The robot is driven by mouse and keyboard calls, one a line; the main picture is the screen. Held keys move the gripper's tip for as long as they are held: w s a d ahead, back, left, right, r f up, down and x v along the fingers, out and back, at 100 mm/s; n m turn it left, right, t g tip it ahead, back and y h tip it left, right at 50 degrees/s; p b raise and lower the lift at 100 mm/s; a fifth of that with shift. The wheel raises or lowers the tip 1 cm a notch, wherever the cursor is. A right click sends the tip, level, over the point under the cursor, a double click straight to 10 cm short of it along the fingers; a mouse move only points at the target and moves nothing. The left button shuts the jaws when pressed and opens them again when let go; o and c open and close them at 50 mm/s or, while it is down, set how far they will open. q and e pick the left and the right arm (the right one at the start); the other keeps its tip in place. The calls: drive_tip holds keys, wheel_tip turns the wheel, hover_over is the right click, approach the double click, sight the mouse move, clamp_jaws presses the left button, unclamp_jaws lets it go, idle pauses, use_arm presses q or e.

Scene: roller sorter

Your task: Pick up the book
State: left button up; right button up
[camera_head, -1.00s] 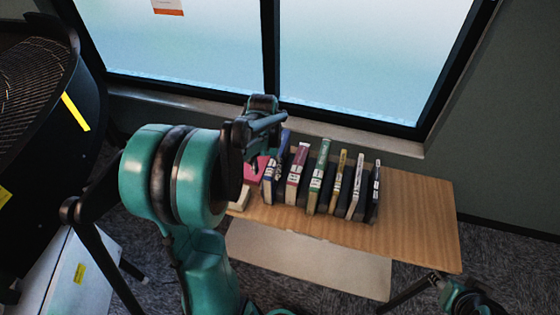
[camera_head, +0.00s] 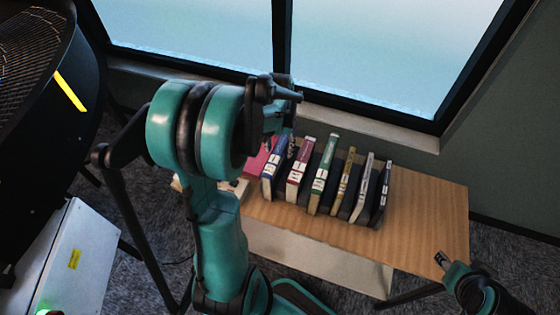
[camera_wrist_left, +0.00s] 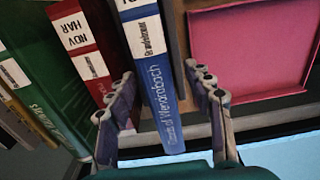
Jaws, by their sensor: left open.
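A row of upright books stands on a wooden table (camera_head: 425,215). The blue book (camera_head: 276,160) is at the left end of the row, beside a red book (camera_head: 301,168) and a green book (camera_head: 323,174). My left gripper (camera_head: 287,135) is at the far end of the blue book and partly covers it. In the left wrist view the open left gripper (camera_wrist_left: 163,115) has one finger on each side of the blue book's spine (camera_wrist_left: 152,70). The left finger overlaps the red book (camera_wrist_left: 82,40); contact cannot be told. My right gripper (camera_head: 440,258) is near the table's front right corner, its opening unclear.
A pink item (camera_head: 262,158) lies left of the row; it also shows in the left wrist view (camera_wrist_left: 250,50). Yellow, white and dark books stand further right. A window (camera_head: 370,50) is behind the table. A black machine (camera_head: 40,150) stands left. The table's right end is clear.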

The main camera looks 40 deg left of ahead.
use_arm(q)
wheel_tip(320, 180, down, 4)
drive_tip(key=shift+d+f+b, duration=0.15)
drive_tip(key=shift+b, duration=0.35)
clamp_jaws()
